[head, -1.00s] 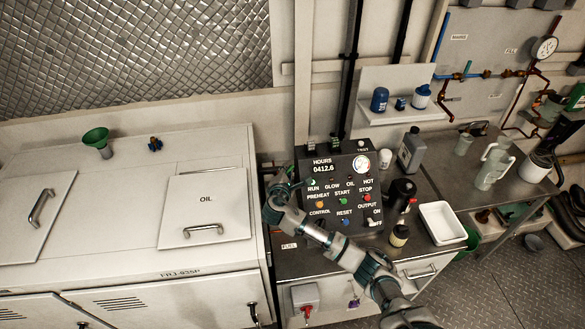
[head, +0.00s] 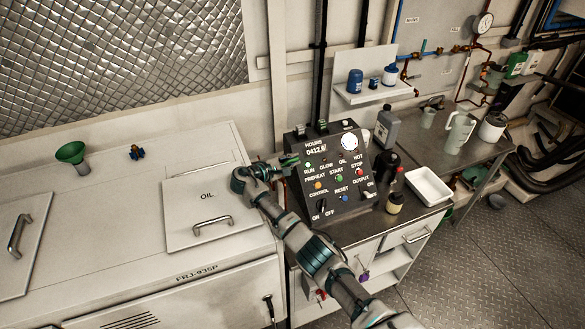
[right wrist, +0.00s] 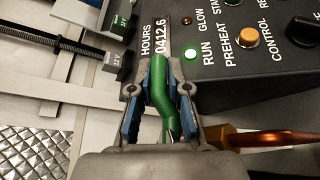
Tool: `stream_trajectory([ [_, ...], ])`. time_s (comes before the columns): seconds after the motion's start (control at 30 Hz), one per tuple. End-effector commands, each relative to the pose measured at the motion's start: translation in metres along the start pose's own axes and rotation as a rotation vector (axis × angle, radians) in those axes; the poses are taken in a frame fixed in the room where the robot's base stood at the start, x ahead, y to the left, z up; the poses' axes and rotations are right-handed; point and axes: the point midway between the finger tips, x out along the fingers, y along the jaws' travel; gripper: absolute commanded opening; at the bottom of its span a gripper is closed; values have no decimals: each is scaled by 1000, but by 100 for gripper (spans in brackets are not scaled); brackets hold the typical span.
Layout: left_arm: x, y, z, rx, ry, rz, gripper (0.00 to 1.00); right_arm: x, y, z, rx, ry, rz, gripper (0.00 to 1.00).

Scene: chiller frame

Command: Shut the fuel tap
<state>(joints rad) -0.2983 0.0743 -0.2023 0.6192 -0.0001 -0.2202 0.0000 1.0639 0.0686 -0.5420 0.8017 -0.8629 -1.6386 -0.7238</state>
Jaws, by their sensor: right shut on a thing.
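My right gripper (head: 287,163) is at the left side of the black control panel (head: 352,190). In the right wrist view it is shut on a bent green lever (right wrist: 160,95), which runs between its two blue-padded fingers. The lever looks like the tap's handle, but no label shows on it. A brass-coloured part (right wrist: 235,137) with an orange-red piece lies just right of the fingers. The lever's lower end and its mounting are hidden behind the gripper. My left gripper is not in view.
The panel has buttons and a gauge (head: 379,136). A white cabinet (head: 120,190) with an OIL hatch stands at left. Dark bottles (head: 395,202) and a white tray (head: 428,185) are to the panel's right. A shelf (head: 375,94) hangs above.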

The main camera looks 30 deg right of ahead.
Motion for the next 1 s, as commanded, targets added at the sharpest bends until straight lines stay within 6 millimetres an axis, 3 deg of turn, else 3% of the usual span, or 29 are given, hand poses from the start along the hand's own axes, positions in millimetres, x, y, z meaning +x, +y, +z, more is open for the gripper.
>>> stream_trajectory([
  [0.1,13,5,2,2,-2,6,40,-7,2,-2,20,-34,-17,0],
  [0.3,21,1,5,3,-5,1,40,-10,3,0,31,-80,-46,0],
  [0.8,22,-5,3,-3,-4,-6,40,-12,1,2,33,-98,-58,0],
  [0.83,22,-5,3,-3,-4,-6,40,-12,1,2,33,-98,-58,22],
  [0.9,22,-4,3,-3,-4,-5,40,-12,1,1,31,-97,-58,40],
  [1.0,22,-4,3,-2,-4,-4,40,-10,1,1,30,-98,-59,41],
])
